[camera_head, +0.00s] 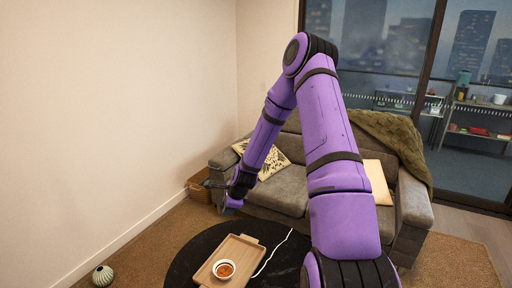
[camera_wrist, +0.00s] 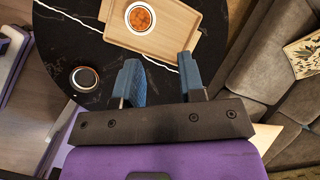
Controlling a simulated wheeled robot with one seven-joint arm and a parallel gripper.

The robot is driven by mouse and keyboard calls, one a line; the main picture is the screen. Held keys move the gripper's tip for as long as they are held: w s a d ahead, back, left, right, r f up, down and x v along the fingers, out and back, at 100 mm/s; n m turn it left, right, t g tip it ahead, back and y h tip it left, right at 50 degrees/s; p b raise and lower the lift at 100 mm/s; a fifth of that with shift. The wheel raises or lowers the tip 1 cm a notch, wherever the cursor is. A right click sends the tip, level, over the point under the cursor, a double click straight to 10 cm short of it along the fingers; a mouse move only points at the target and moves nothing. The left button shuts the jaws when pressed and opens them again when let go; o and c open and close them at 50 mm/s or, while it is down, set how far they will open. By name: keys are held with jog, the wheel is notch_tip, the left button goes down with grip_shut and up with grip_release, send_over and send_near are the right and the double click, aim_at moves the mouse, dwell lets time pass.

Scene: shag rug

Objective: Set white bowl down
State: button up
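The white bowl (camera_head: 224,279) holds something orange. It stands upright on a wooden tray (camera_head: 240,246) on the round black table (camera_head: 190,257). In the wrist view, the bowl (camera_wrist: 128,23) is near the top edge, on the tray (camera_wrist: 180,22), beyond my fingertips. My gripper (camera_wrist: 160,62) is open, its two blue fingers apart with nothing between them. In the head view, my gripper (camera_head: 228,207) hangs above the table's far side, near the sofa and clear of the bowl.
A dark round cup or candle (camera_wrist: 84,79) stands on the table left of my gripper. A grey sofa (camera_head: 282,190) with cushions is behind the table. A ribbed vase (camera_head: 103,275) stands on the rug at the lower left.

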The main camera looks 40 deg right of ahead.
jog(key=s+a+r+n+h, duration=0.1)
jog(key=s+a+r+n, duration=0.3)
jog(key=r, duration=0.6)
jog(key=s+a+r+n, duration=0.3)
jog(key=r+n, duration=0.2)
jog(key=r, duration=0.4)
jog(key=s+a+r+n+h, duration=0.1)
jog(key=s+a+r+n, duration=0.3)
jog(key=r, duration=0.6)
jog(key=s+a+r+n, duration=0.2)
jog(key=s+r+n, duration=0.3)
jog(key=s, duration=0.5)
jog(key=s+a+r+n, duration=0.2)
jog(key=s+r+n, duration=0.4)
jog(key=s, duration=0.5)
jog(key=shift+s+r+n+y, duration=0.2)
jog(key=shift+s+n+y, duration=0.1)
